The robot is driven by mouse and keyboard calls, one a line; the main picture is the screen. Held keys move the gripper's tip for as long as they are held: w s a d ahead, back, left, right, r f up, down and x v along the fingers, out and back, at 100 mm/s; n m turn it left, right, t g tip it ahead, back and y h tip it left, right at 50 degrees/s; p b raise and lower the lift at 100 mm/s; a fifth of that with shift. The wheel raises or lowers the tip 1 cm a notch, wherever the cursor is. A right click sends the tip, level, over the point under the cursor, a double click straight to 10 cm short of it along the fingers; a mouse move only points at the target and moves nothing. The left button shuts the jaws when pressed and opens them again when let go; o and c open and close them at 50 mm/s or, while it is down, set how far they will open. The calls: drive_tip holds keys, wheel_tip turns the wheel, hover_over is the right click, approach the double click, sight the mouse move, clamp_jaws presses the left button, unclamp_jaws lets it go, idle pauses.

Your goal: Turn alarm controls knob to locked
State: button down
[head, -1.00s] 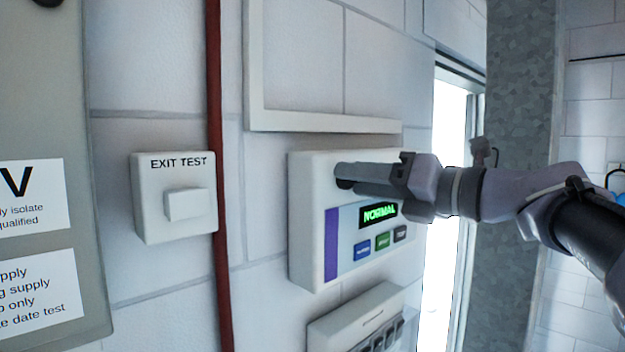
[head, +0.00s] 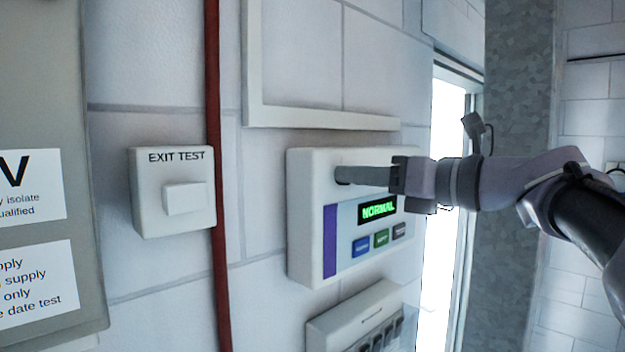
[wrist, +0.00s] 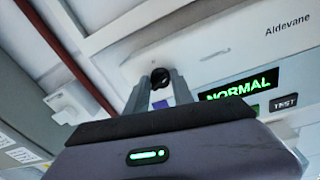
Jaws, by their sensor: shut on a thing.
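The alarm control panel (head: 305,230) is a white wall box with a lit green NORMAL display (head: 378,209) and a purple strip. It also shows tilted in the wrist view (wrist: 215,50). The small black knob (wrist: 160,76) is at the panel's upper left, between my fingertips. My gripper (head: 345,175) reaches in from the right and is shut on the knob; its fingers hide most of the knob in the head view. I cannot read the knob's position or any marks around it.
Blue, green and dark buttons (head: 381,239) sit below the display. A white EXIT TEST box (head: 174,195) and a red pipe (head: 219,200) are to the left. A switch box (head: 345,325) is below, and a white frame (head: 320,119) is above.

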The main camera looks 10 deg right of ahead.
drive_tip(key=shift+s+a+n+t+h+b, duration=0.1)
drive_tip(key=shift+n+h+b, duration=0.15)
drive_tip(key=shift+n+b, duration=1.25)
drive_tip(key=shift+n+t+h+b, duration=0.1)
drive_tip(key=shift+n+h+b, duration=0.25)
drive_tip(key=shift+n, duration=2.3)
drive_tip(key=shift+s+a+n+t+h+b, duration=0.15)
drive_tip(key=shift+n+b, duration=0.85)
drive_tip(key=shift+n, duration=1.05)
drive_tip(key=shift+w+d+r, duration=0.1)
drive_tip(key=shift+r, duration=0.05)
drive_tip(key=c, duration=1.1)
unclamp_jaws()
drive_tip(key=b+v, duration=0.2)
drive_tip(key=v, duration=1.5)
drive_tip(key=shift+d+r, duration=0.1)
